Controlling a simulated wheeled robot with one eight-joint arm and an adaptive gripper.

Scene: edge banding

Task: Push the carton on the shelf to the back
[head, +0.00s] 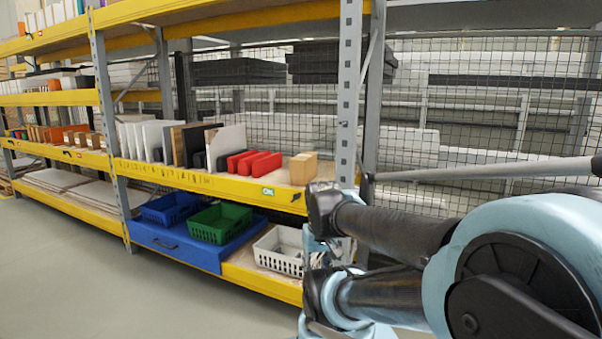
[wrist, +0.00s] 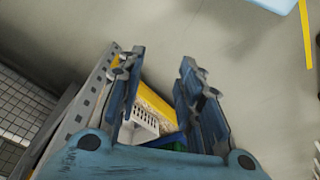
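A light brown carton (head: 303,168) stands on the middle shelf (head: 235,188) near its right end, close to the upright post. It sits near the shelf's front part, to the right of several red boxes (head: 253,163). My gripper (wrist: 158,62) shows in the wrist view with its two fingers spread apart and nothing held between them. It points down past the rack toward the floor. In the head view my arm is at the right, in front of the post, and I cannot make out the fingers clearly. The carton cannot be made out in the wrist view.
The grey upright post (head: 347,95) stands right of the carton. A yellow beam (head: 215,184) edges the shelf. Below are a white crate (head: 279,250), a green crate (head: 220,222) and a blue crate (head: 170,208). Wire mesh (head: 480,120) is behind. Floor (head: 90,275) is clear in front.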

